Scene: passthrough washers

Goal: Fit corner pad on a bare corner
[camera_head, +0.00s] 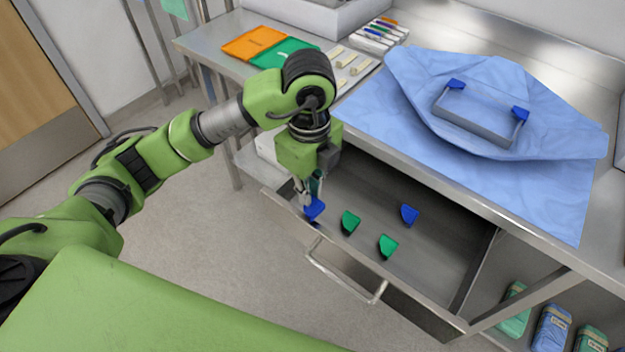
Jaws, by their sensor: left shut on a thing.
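My left gripper (307,200) points down over the left end of the open drawer (345,262) and is shut on a blue corner pad (315,209). Another blue corner pad (409,214) and two green corner pads, one in the middle (350,222) and one nearer the front (387,246), lie on the drawer floor. A grey metal tray (473,124) sits on blue wrap on the table. Blue pads cover its far-left corner (456,85) and its right corner (520,114). I see no pads on its two near corners. My right gripper is out of view.
Blue wrap (400,125) covers much of the steel table. Orange (253,42) and green (286,52) folders, small cream blocks (347,66) and a rack of coloured markers (380,36) lie at the back left. Wrapped packs (552,328) stand on the shelf below. The drawer handle (345,285) juts out in front.

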